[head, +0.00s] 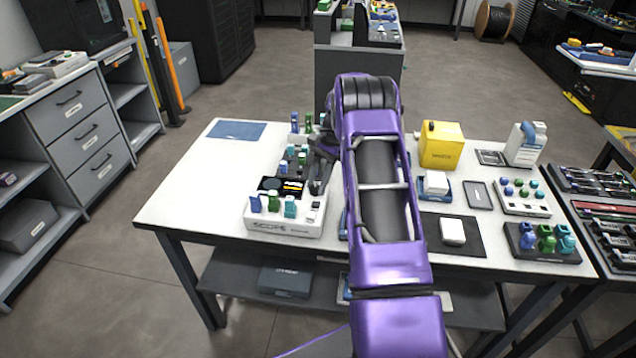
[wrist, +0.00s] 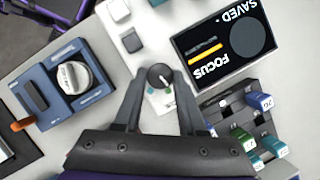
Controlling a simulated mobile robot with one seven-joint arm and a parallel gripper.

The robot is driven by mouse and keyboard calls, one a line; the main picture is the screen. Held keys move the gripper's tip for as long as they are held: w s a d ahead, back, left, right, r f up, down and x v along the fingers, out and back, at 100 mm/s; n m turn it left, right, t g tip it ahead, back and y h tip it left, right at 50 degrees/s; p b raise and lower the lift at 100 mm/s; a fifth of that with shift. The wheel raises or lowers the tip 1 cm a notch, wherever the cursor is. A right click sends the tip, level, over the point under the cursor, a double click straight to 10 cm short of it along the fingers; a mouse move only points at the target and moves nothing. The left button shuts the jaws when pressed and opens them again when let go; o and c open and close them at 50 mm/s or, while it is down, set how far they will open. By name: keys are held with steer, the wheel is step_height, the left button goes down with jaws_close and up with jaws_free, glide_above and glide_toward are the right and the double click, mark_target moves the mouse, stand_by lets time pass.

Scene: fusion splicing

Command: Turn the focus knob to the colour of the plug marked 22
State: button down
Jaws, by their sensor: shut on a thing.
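The focus knob (wrist: 159,76) is a small dark round knob with a pale pointer mark, on the white scope unit (head: 262,224). My gripper (wrist: 160,83) is shut on it, one finger on each side. Small coloured marks beside the knob show between the fingers, partly hidden. The unit's screen (wrist: 222,42) reads "FOCUS" and "SAVED", upside down, with an orange bar and a grey disc. Beside it are a blue plug (wrist: 261,101), a green plug (wrist: 243,138) and a teal plug (wrist: 275,147) with number tags. I cannot surely read which is 22.
A blue box with a pale round dial (wrist: 74,77) stands left of my gripper in the wrist view. In the head view, a yellow container (head: 441,145) and a plug holder (head: 541,245) stand on the table's right. A blue mat (head: 236,130) lies at the back left, with bare table around it.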

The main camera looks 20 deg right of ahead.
steer(key=n, duration=0.2)
steer(key=n+g, duration=0.1)
steer(key=n, duration=0.1)
steer(key=shift+w+a+n+g+h, duration=0.1)
steer(key=shift+w+n+g+h, duration=0.1)
steer(key=shift+n+g+h, duration=0.15)
steer(key=shift+w+a+n+g+h, duration=0.1)
steer(key=shift+n+g+h, duration=0.25)
steer(key=shift+n, duration=0.9)
steer(key=shift+n+g+h, duration=0.1)
steer(key=shift+n+h, duration=0.4)
steer(key=shift+n, duration=0.7)
steer(key=shift+r, duration=0.1)
steer(key=c, duration=0.8)
jaws_free()
steer(key=shift+o, duration=0.2)
